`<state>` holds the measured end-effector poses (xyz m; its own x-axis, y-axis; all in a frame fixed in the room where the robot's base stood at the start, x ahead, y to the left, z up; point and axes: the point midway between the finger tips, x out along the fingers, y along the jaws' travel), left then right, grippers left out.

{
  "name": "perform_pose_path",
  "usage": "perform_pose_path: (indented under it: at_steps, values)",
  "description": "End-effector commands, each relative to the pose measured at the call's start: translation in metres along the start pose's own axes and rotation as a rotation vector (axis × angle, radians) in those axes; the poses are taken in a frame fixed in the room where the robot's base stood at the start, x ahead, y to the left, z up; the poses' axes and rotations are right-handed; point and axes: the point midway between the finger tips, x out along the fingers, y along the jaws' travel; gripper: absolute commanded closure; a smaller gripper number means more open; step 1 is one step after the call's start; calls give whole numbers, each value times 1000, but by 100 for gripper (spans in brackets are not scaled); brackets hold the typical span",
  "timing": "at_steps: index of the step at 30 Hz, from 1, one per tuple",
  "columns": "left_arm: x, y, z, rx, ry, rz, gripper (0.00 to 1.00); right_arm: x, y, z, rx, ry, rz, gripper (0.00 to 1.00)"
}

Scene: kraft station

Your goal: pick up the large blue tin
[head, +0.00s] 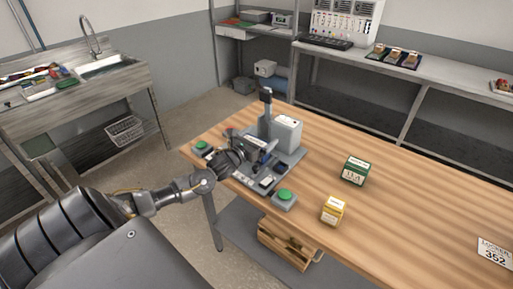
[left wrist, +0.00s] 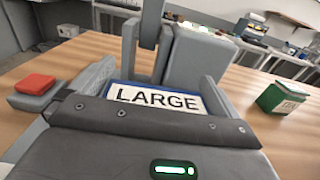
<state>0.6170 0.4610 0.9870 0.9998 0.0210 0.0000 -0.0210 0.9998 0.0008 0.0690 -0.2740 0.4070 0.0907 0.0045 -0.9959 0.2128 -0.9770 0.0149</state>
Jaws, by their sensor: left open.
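In the left wrist view a blue-edged white label reading LARGE (left wrist: 155,98) faces me just beyond my left gripper's palm. It appears to be on the large blue tin, though most of its body is hidden. Grey finger-like parts stand on both sides of the label. In the head view my left gripper (head: 243,154) is at the grey station, beside a small blue patch (head: 262,157) that may be the same tin. The gripper is open. I cannot tell whether its fingers touch anything. My right gripper is in neither view.
The grey station (head: 287,165) has an upright post and a white box (head: 286,132). A green tin (head: 355,169) and a yellow tin (head: 333,210) stand on the wooden table (head: 410,215). A red button (left wrist: 36,84) shows in the wrist view. The table's right side is mostly clear.

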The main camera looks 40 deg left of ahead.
Motion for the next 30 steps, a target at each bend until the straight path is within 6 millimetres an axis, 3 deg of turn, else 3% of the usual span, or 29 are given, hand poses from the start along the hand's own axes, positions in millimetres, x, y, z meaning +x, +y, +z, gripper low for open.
perform_pose_path:
  at_steps: [4,13,23,28,30]
  values:
    - [0,0,-1,0,1,0,0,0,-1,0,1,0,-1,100]
    - [0,0,0,0,-1,-1,37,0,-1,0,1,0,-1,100]
    - [0,0,6,-1,-3,-1,37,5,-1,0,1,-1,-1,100]
    - [0,0,26,3,-5,-2,37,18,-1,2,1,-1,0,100]
    - [-10,0,40,5,-3,-4,37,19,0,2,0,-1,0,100]
